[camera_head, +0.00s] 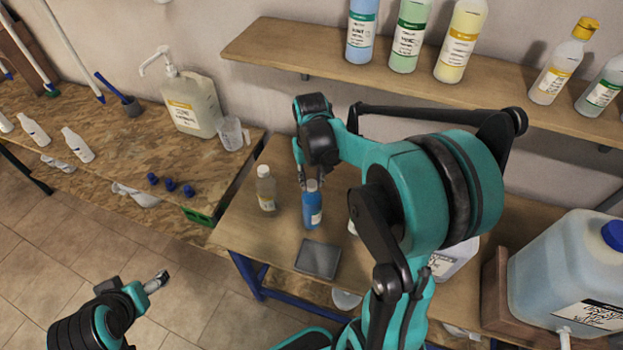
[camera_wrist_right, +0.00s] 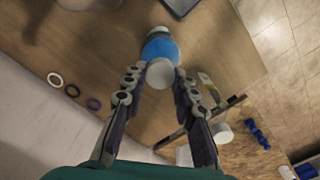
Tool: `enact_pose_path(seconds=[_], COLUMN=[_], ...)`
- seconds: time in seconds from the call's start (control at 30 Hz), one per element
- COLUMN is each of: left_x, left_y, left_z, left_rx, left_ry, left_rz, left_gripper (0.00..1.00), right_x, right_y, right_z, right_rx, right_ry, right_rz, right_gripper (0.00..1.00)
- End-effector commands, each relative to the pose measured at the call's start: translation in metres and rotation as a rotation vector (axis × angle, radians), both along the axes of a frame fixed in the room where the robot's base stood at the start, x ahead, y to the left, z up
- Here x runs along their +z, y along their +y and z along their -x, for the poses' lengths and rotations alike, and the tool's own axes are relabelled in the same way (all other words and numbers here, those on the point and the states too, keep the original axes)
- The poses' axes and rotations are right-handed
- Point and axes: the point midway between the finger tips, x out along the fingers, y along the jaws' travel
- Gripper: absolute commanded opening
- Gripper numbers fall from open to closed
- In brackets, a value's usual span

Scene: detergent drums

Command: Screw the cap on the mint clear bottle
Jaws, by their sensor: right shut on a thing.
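A bottle of blue liquid (camera_head: 312,212) with a pale label stands upright on the wooden table; I take it for the mint clear bottle, though its label is unreadable. A pale grey cap (camera_wrist_right: 160,73) sits at its neck in the right wrist view. My right gripper (camera_head: 311,184) reaches down from above and is shut on the cap, one finger on each side. Whether the cap is threaded cannot be seen. A clear bottle (camera_head: 266,188) with a pale top stands to the left. My left gripper (camera_head: 158,281) is low at the left, away from the table; its jaw opening is unclear.
A dark square tray (camera_head: 318,259) lies at the table's front edge. A pump jug (camera_head: 190,104) and measuring cup (camera_head: 230,133) stand on the left bench near several blue caps (camera_head: 170,185). A large drum (camera_head: 567,268) is at right. Several rings (camera_wrist_right: 72,90) show in the wrist view.

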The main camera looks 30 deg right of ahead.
Motion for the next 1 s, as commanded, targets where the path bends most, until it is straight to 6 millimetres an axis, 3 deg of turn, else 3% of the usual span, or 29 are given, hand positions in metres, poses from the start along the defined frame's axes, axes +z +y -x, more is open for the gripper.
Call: enact_pose_path(seconds=[0.23, 0.6, 0.9, 1.0], left_x=[-0.0009, -0.0024, -0.0024, -0.0027], left_y=[0.0000, 0.0000, 0.0000, 0.0000], left_z=[0.0000, 0.0000, 0.0000, 0.0000], left_rx=[0.000, 0.000, 0.000, 0.000], left_ry=[0.000, 0.000, 0.000, 0.000], left_rz=[0.000, 0.000, 0.000, 0.000], left_gripper=[0.76, 0.76, 0.76, 0.76], right_x=[-0.0011, -0.0015, -0.0015, -0.0017], right_y=[0.0001, -0.0004, -0.0004, -0.0005], right_z=[0.0001, 0.0005, 0.0006, 0.0006], right_rx=[-0.031, -0.488, -0.509, -0.587], right_ry=[0.000, 0.001, 0.001, 0.000], right_rz=[0.000, -0.001, -0.001, 0.000], right_gripper=[0.00, 0.00, 0.00, 0.00])
